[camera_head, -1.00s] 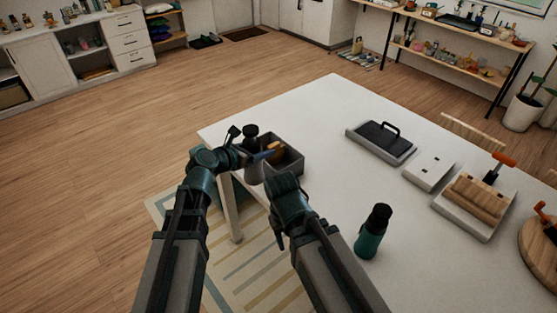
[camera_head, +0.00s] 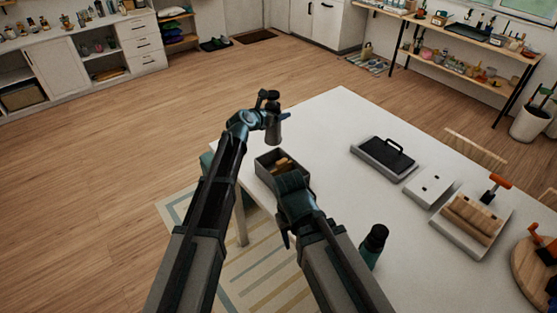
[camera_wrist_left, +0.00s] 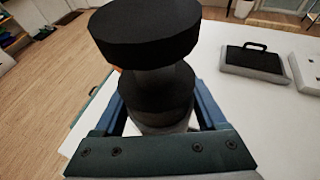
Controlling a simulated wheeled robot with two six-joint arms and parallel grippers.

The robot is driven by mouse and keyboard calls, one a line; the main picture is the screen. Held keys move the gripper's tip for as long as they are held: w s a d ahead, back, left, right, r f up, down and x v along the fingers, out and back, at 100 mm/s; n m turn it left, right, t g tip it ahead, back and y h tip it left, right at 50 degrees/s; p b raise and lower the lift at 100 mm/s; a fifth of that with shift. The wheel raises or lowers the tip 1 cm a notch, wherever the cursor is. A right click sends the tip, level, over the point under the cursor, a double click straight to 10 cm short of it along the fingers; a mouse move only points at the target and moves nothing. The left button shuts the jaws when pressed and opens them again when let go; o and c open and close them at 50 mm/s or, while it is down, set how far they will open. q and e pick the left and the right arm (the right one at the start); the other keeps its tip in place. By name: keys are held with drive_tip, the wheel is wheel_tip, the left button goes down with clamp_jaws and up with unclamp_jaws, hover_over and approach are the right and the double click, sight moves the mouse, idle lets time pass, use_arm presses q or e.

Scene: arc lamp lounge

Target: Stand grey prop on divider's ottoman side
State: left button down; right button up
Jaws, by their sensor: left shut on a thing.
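My left gripper (camera_head: 262,112) is shut on a grey prop with a black, waisted top. In the head view the grey body of the prop (camera_head: 274,129) hangs below the fingers, upright, above the far left part of the white table. In the left wrist view the black top (camera_wrist_left: 145,32) fills the middle, between the blue fingers. I cannot make out a divider. A teal piece (camera_head: 207,162) beside the table, partly hidden, may be the ottoman.
The grey open box (camera_head: 262,170) holds tan items. A dark green bottle (camera_head: 374,243) stands right of my right arm. A black-handled tray (camera_head: 383,158), a white plate (camera_head: 430,188) and a wooden-roll tray (camera_head: 470,222) occupy the right. The table's far middle is clear.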

use_arm(q)
wheel_tip(320, 180, down, 13)
drive_tip(key=b, duration=1.2)
wheel_tip(320, 180, down, 4)
drive_tip(key=b, duration=0.3)
drive_tip(key=shift+r+b, duration=0.15)
drive_tip(key=shift+b, duration=0.25)
drive_tip(key=shift+f, duration=0.2)
unclamp_jaws()
drive_tip(key=shift+r, duration=0.1)
drive_tip(key=shift+r, duration=0.15)
drive_tip(key=p+v, duration=0.4)
drive_tip(key=v, duration=0.8)
drive_tip(key=shift+p, duration=0.3)
